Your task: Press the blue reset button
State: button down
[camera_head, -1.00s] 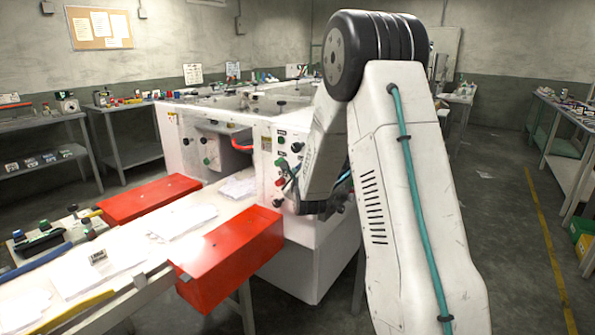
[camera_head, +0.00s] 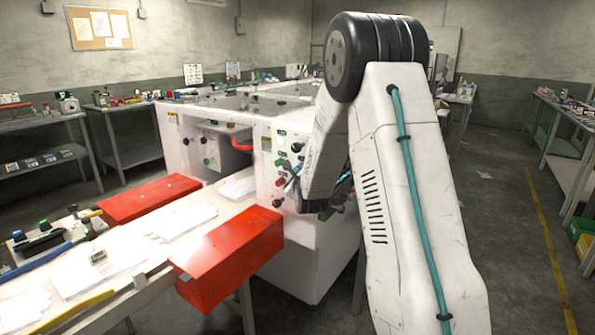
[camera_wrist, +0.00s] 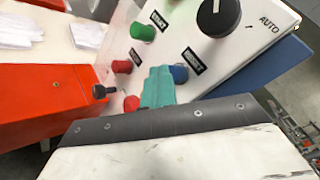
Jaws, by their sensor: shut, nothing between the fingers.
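In the wrist view, the blue button (camera_wrist: 180,74) sits on a white control panel (camera_wrist: 262,50), below a black label. My gripper's teal fingers (camera_wrist: 160,76) are shut and empty. Their tips appear just left of the blue button and overlap its edge in the picture; I cannot tell whether they touch it.
Around the fingers are a green button (camera_wrist: 142,31), a red button (camera_wrist: 122,67), a black knob (camera_wrist: 100,91) and a dial (camera_wrist: 218,17).

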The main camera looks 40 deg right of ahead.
jog(key=shift+a, duration=0.1)
jog(key=shift+s+a, duration=0.3)
jog(key=shift+a, duration=0.4)
jog(key=a, duration=0.1)
jog(key=s+a, duration=0.1)
jog(key=a, duration=0.2)
jog(key=shift+s+a, duration=0.35)
dwell(0.7)
